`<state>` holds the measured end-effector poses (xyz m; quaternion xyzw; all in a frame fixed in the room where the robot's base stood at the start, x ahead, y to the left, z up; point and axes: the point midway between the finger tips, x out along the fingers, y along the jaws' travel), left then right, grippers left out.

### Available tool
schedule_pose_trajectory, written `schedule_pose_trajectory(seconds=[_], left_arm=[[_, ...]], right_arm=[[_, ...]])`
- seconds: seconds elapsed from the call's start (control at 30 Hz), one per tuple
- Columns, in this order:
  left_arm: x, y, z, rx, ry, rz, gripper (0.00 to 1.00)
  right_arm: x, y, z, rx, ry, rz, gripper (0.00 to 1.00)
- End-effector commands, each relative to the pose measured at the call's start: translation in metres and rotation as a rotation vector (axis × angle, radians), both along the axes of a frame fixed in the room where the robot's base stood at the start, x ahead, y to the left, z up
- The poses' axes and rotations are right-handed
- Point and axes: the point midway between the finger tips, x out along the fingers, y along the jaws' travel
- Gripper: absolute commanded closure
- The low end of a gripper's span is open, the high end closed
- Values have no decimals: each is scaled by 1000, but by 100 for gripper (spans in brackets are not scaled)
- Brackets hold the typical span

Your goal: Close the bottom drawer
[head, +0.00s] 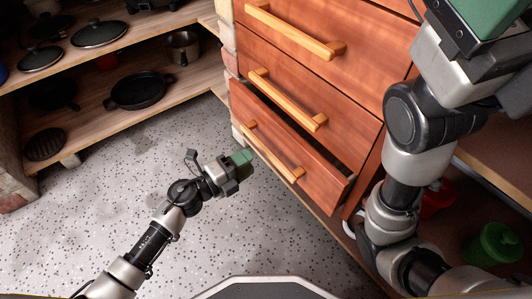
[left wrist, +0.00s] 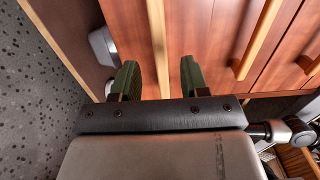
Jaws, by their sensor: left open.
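The bottom drawer (head: 310,160) of the reddish wooden cabinet stands partly open, with a dark gap above its front at the right. Its light wooden handle (head: 272,153) runs along the front. My left gripper (head: 240,161) is low over the floor, close to the left part of that handle. In the left wrist view its two green fingers (left wrist: 158,78) are apart, facing a wooden front, with a light wooden strip between them in the picture. I cannot tell whether they touch anything.
The middle drawer (head: 300,90) and the drawer above it (head: 300,55) look shut. Shelves with pans (head: 140,90) stand at the left. A green container (head: 492,244) and a red item (head: 436,200) sit in the lower right opening. The speckled floor (head: 110,200) is clear.

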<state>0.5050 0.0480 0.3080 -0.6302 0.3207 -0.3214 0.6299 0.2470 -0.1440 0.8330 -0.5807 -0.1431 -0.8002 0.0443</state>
Motion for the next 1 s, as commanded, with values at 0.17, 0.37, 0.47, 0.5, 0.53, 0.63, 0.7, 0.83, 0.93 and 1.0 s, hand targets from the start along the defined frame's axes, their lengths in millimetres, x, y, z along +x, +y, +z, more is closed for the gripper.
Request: schedule_pose_trajectory(seconds=[0.17,0.37,0.47,0.5,0.53,0.63,0.7,0.83,0.93,1.0], left_arm=[[22,-29,-2,-1,-4,0,55],[36,-49,-2,1,-1,0,55],[39,-54,-1,-1,1,0,55],[40,-55,-1,0,1,0,55],[40,-55,-1,1,1,0,55],[40,-55,0,1,1,0,55],[40,-55,0,1,1,0,55],[40,-55,0,1,1,0,66],[40,-55,-1,1,1,0,81],[40,-55,-1,1,1,0,92]], right_arm=[[-12,0,-1,-2,-40,-2,0],[-14,1,-6,-3,-45,-3,0],[-14,1,-8,-3,-44,-3,0],[-14,1,-8,-3,-44,-3,0],[-14,1,-8,-3,-44,-3,0],[-14,1,-7,-3,-44,-3,0],[-14,1,-7,-3,-44,-3,0],[-14,1,-7,-4,-45,-3,0],[-14,1,-7,-4,-45,-3,0],[-14,1,-7,-4,-45,-3,0]])
